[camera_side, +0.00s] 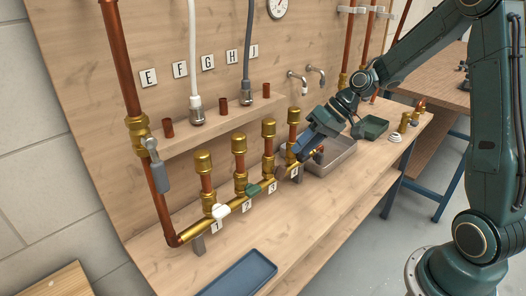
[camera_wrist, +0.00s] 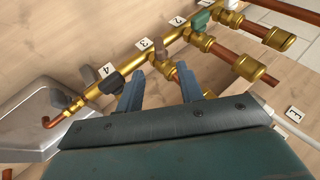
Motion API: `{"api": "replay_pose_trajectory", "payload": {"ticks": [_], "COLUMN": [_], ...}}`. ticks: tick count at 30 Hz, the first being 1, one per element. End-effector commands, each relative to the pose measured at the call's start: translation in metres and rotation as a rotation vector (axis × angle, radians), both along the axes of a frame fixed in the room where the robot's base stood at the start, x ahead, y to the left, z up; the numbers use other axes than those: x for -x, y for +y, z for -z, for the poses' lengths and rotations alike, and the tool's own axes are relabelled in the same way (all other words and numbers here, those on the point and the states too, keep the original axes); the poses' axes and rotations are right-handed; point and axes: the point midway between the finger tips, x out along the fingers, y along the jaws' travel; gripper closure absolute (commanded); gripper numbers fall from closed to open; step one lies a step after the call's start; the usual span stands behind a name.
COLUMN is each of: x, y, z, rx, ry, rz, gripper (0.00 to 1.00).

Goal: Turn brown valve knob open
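The brown valve knob (camera_wrist: 164,67) sits on the brass pipe at the valve labelled 3. In the wrist view it shows between the two fingertips of my gripper (camera_wrist: 158,70), which is open with a gap on both sides of the knob. I cannot tell whether either finger touches it. In the side view the brown knob (camera_side: 281,173) is small and just left of my gripper (camera_side: 300,152), which comes in from the right over the pipe.
A black knob (camera_wrist: 115,86) at valve 4 lies close beside the left finger. A green knob (camera_wrist: 202,19) and a white knob (camera_side: 220,211) sit farther along the pipe. A grey basin (camera_side: 335,158) and a blue tray (camera_side: 240,275) stand on the bench.

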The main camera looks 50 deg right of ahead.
Motion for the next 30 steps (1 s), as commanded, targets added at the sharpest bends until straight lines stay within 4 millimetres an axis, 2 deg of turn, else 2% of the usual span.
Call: {"api": "replay_pose_trajectory", "payload": {"ticks": [9,15,21,30], "x": [-0.018,-0.028,-0.034,-0.035], "y": [0.026,0.037,0.044,0.045], "z": [0.040,0.059,0.069,0.071], "rx": [-0.001,0.000,0.000,0.001], "ry": [0.005,0.003,0.001,-0.001], "rz": [-0.002,-0.001,-0.001,0.001], "gripper": [0.63,0.63,0.63,0.63]}}
